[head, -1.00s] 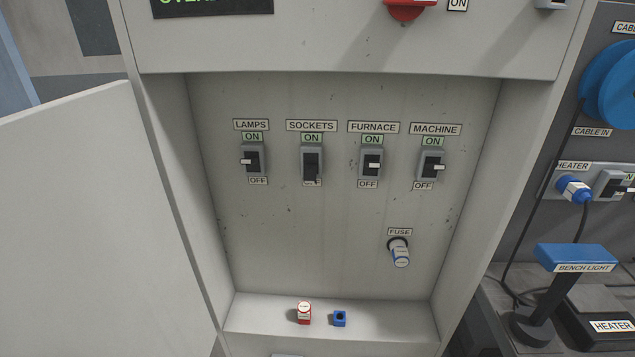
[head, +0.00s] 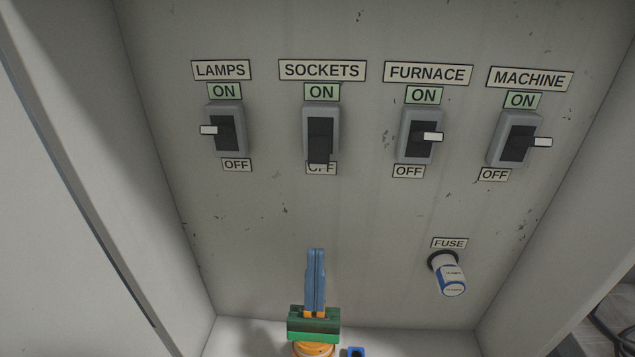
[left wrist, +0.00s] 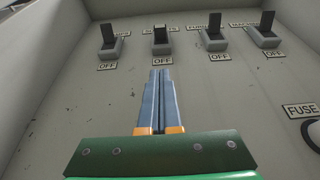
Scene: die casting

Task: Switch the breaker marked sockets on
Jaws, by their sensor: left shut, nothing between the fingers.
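The breaker marked sockets (head: 321,135) is second from the left in a row on the panel. Its dark lever points down and partly covers its OFF label. In the left wrist view the sockets breaker (left wrist: 162,42) is straight ahead, above the fingertips. My left gripper (head: 316,252) is shut and empty, its blue fingers pointing up, below the sockets breaker and apart from it. It also shows in the left wrist view (left wrist: 161,72). My right gripper is not in view.
The lamps breaker (head: 225,133) is to the left; the furnace (head: 419,138) and machine (head: 513,141) breakers are to the right. A fuse (head: 450,276) sticks out at lower right. A blue piece (head: 355,352) lies on the ledge. Cabinet walls flank the panel.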

